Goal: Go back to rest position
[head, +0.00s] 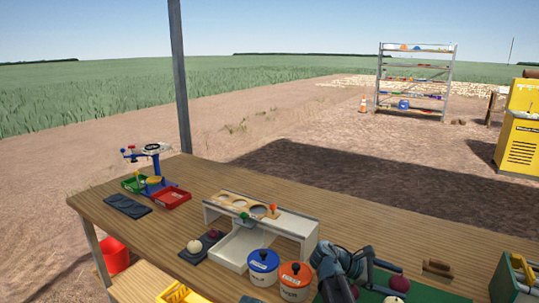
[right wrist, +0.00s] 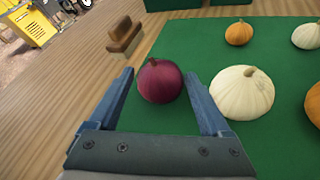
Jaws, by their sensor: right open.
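My right gripper (head: 345,268) is at the right front of the wooden table, near the green mat. In the right wrist view its two blue fingers (right wrist: 159,76) are spread wide. A dark red onion (right wrist: 159,81) shows between and beyond the fingertips, on the green mat (right wrist: 265,138); I see no finger pressed on it. A dark red onion (head: 400,283) also shows in the head view, right of the gripper. My left gripper is not in view.
White pumpkin (right wrist: 242,93) and small orange pumpkin (right wrist: 239,33) lie on the mat. A brown wooden-handled block (right wrist: 124,36) stands beside it. Blue pot (head: 263,267) and orange pot (head: 296,281) stand left of the gripper, near a white stand (head: 233,247). The table's far middle is clear.

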